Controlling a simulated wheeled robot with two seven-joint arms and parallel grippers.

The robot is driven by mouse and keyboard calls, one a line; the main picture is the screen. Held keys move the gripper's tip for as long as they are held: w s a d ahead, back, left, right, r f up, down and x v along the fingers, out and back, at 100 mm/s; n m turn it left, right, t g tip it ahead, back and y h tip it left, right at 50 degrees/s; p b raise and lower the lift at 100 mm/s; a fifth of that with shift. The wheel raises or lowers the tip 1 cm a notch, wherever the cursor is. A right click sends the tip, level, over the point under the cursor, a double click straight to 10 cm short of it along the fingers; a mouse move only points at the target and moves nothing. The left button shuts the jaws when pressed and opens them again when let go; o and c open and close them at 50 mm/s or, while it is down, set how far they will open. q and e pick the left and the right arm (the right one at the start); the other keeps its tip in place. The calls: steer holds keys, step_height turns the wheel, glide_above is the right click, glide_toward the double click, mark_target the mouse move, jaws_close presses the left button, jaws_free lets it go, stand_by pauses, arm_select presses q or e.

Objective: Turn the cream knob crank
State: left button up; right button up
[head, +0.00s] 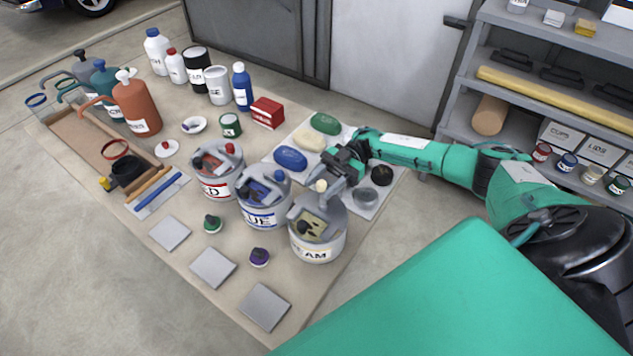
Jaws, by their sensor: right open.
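The cream can (317,243), labelled "EAM" in what shows, stands at the front right of the board with a grey lid. The small cream knob (321,186) stands up at the back of that lid. My right gripper (335,180) comes in from the right and is open, with its fingers close beside the knob. I cannot tell whether they touch it or reach around it. The crank arm under the knob is partly hidden by the gripper. My left gripper is not in view.
The blue can (262,215) and the red can (216,186) stand close to the left of the cream can. Grey squares (264,307) lie in front. Bottles and jugs crowd the far left.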

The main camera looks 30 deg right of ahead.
steer(key=shift+x, duration=1.15)
jaws_close()
steer(key=shift+p, duration=0.3)
